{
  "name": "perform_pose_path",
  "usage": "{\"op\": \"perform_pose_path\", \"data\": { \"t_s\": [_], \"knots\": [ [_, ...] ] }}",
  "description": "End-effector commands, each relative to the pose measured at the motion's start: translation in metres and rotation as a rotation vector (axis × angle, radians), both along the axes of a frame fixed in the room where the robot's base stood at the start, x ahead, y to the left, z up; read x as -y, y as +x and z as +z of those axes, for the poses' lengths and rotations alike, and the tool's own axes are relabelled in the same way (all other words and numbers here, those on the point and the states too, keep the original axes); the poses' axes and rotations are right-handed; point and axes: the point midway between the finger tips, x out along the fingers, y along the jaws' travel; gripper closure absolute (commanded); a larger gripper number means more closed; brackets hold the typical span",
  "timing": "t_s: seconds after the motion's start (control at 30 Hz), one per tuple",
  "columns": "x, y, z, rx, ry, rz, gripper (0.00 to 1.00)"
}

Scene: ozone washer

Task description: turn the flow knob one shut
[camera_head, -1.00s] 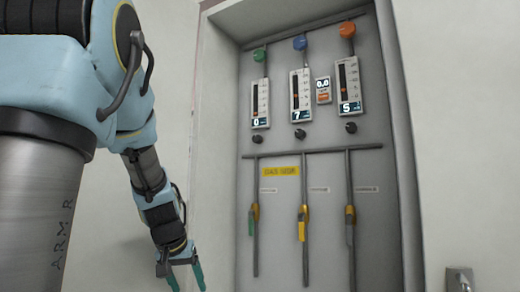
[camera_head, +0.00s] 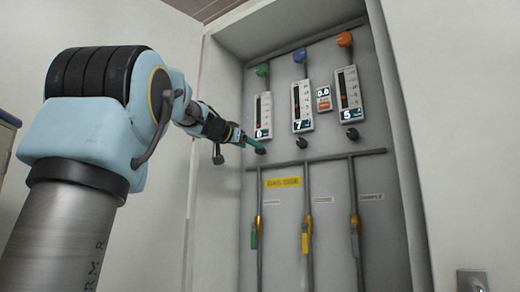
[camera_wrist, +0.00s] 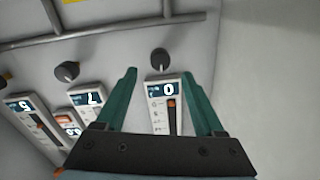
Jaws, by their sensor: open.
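Three black flow knobs sit under the three flow meters. The left knob (camera_head: 261,151) is below the meter reading 0 (camera_head: 263,115). No readable label shows which knob is number one. My gripper (camera_head: 251,143) reaches in from the left, with its teal fingers close to the left knob. In the wrist view, my gripper (camera_wrist: 157,78) is open and empty. The left knob (camera_wrist: 160,60) stands just beyond the fingertips, roughly centred between them. The meter reading 0 (camera_wrist: 164,90) shows between the fingers. Contact with the knob cannot be made out.
The middle knob (camera_head: 302,143) and right knob (camera_head: 352,133) sit under meters reading 7 (camera_head: 302,107) and 5 (camera_head: 348,95). A horizontal pipe (camera_head: 320,157) runs below. The recess wall (camera_head: 208,150) borders the left.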

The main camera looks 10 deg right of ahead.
Motion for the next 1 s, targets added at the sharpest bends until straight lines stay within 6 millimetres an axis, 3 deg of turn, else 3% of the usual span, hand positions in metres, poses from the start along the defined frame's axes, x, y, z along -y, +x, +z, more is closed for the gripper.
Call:
{"op": "perform_pose_path", "data": {
  "t_s": [0.33,0.8,1.0],
  "knots": [
    [0.043,0.044,0.003,-0.003,0.002,-0.001,0.3],
    [0.053,0.055,-0.001,-0.001,0.001,0.0,0.3],
    [0.053,0.055,-0.001,-0.001,0.001,0.0,0.5]
  ]
}}
